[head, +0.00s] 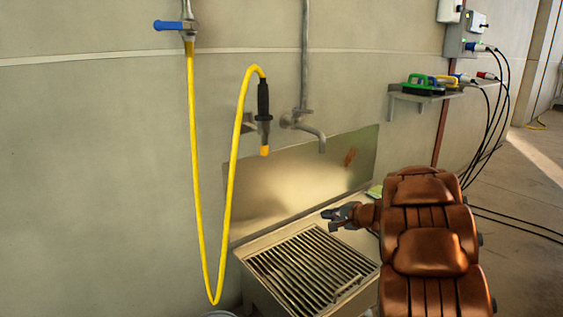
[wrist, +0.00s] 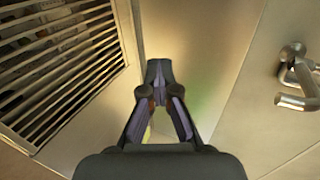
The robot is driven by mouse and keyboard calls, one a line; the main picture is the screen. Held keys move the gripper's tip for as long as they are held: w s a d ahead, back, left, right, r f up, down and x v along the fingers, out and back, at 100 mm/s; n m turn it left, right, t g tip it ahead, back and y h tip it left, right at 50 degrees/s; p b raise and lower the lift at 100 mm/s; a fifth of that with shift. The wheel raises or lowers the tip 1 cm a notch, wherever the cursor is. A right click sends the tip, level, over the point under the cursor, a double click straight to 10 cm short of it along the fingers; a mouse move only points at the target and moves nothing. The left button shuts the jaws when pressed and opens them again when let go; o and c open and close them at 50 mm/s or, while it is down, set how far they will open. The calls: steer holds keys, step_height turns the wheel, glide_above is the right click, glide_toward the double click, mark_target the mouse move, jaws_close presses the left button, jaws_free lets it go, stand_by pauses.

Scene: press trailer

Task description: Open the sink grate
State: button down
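The sink grate (head: 312,268) is a metal frame with dark parallel bars. It lies flat over the sink basin (head: 262,291), and a short raised bar, seemingly a handle (head: 348,289), shows near its front right edge. The grate also fills the upper left of the wrist view (wrist: 62,62). My gripper (head: 328,219) is above the back right part of the sink, apart from the grate. In the wrist view its fingertips (wrist: 158,70) come together with nothing seen between them, beside the grate's edge over bare metal. My arm hides the sink's right side.
A wall tap (head: 312,130) and a yellow hose (head: 230,180) with a black nozzle hang above the sink. A metal splash plate (head: 300,190) stands behind it. A shelf (head: 420,99) with coloured tools and hanging black cables is at the right. Floor is open at far right.

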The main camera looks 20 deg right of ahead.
steer(key=w+a+r+t, duration=0.1)
steer(key=w+a+r, duration=0.1)
steer(key=w, duration=0.6)
steer(key=w+a+r+t, duration=0.1)
steer(key=w+r, duration=0.3)
steer(key=w, duration=0.3)
steer(key=w+a+r+t, duration=0.1)
steer(key=w+a+r, duration=0.1)
steer(key=w, duration=0.6)
steer(key=shift+w+a+r+y+p, duration=0.3)
steer(key=shift+w+r+p, duration=0.05)
steer(key=shift+r+p, duration=0.1)
stand_by(0.8)
stand_by(0.5)
steer(key=c, duration=1)
jaws_free()
steer(key=shift+c, duration=0.2)
